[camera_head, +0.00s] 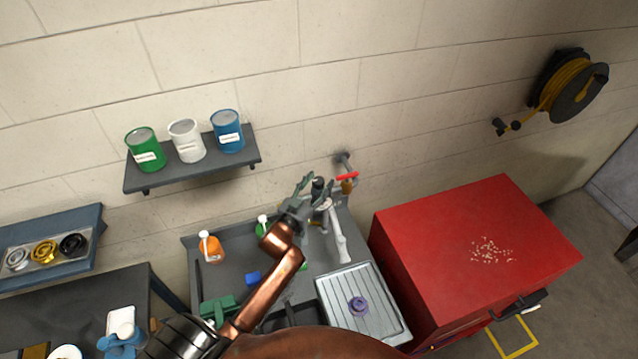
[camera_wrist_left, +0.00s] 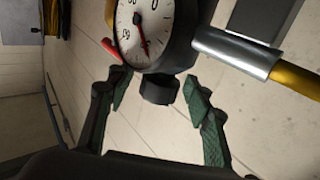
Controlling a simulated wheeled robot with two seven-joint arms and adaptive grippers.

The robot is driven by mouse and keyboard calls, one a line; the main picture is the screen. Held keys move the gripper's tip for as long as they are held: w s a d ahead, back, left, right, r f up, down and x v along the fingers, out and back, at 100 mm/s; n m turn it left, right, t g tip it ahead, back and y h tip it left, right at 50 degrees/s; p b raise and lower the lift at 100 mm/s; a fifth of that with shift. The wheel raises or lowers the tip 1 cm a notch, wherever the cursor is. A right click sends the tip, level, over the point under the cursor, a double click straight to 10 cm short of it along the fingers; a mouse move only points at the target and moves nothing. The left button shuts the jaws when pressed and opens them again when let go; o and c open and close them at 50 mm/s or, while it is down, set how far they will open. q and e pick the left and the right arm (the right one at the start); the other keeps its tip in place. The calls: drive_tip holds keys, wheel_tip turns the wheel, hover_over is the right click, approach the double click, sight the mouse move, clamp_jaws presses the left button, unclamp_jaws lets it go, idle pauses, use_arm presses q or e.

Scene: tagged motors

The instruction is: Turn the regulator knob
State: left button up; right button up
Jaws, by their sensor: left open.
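The regulator shows close up in the left wrist view, with a white round gauge (camera_wrist_left: 138,30), a red needle and a dark body. Its black knob (camera_wrist_left: 160,88) sticks out toward my left gripper (camera_wrist_left: 158,96). The gripper is open, with one green-padded finger on each side of the knob and a gap visible on both sides. In the head view my left gripper (camera_head: 308,194) is at the wall above the sink bench, and the dark regulator (camera_head: 318,186) is partly hidden by it. My right gripper is not in view.
A red valve handle (camera_head: 346,176) and pipe are just right of the regulator. A grey sink bench (camera_head: 235,272) lies below, with an orange bottle (camera_head: 211,248). A red cabinet (camera_head: 440,240) stands to the right. A shelf (camera_head: 190,172) with three cans is at the left.

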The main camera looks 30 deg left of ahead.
use_arm(q)
drive_tip(key=s, duration=1.2)
drive_tip(key=shift+d, duration=0.15)
